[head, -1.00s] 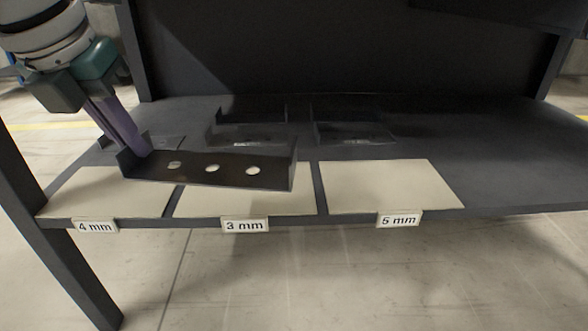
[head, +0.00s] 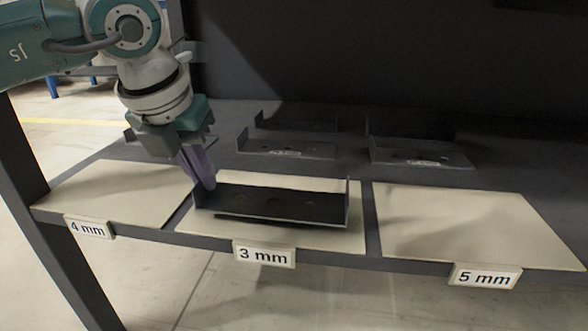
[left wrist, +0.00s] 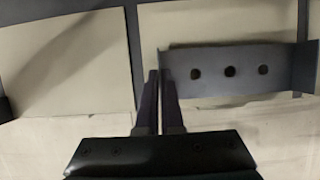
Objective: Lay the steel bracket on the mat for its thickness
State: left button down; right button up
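The steel bracket (head: 272,205) is a dark plate with three holes and upturned ends. It is over the middle mat (head: 325,238), labelled 3 mm, roughly level, with a dark shadow under its front edge. I cannot tell whether it touches the mat. My left gripper (head: 205,184) is shut on the bracket's left upturned end. In the left wrist view the fingers (left wrist: 159,100) are close together at the end of the bracket (left wrist: 230,72). The 4 mm mat (head: 115,193) on the left and the 5 mm mat (head: 470,225) on the right are bare. My right gripper is out of view.
Several similar dark brackets stand behind the mats, such as one at the middle (head: 290,150) and one at the right (head: 425,155). A dark back panel (head: 270,60) rises behind. The shelf's front edge carries the labels.

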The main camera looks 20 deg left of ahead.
pick_arm(q)
jog(key=shift+f, duration=0.8)
jog(key=shift+s, duration=0.1)
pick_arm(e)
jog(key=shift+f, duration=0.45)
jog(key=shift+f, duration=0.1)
pick_arm(q)
jog(key=c, duration=1.5)
grip_release()
jog(key=shift+f, duration=0.2)
jog(key=o, duration=0.4)
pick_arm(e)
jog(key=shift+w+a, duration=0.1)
pick_arm(q)
jog(key=shift+r, duration=0.1)
